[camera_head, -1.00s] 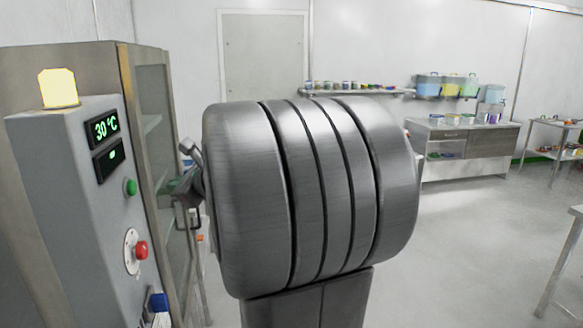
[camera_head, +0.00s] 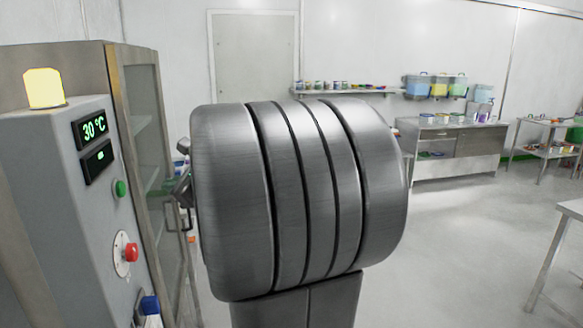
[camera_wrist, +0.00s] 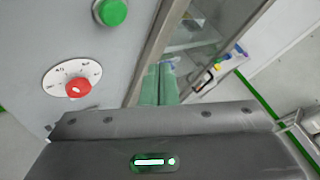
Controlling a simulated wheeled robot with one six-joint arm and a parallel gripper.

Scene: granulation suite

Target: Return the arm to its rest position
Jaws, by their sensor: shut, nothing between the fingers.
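My gripper (camera_wrist: 160,84) shows in the wrist view as two green fingers side by side, closed together with nothing between them. They point toward the glass door of the steel cabinet (camera_wrist: 168,20). In the head view my large grey arm link fills the middle and hides most of the gripper; only a small dark part of the wrist shows at its left edge, in front of the cabinet.
A grey control panel (camera_head: 60,200) with a lit yellow lamp (camera_head: 43,88), a 30 °C display, a green button (camera_head: 120,188) and a red knob (camera_head: 130,252) stands close at left. A workbench (camera_head: 455,150) is at the back right. Open floor (camera_head: 450,240) lies at right.

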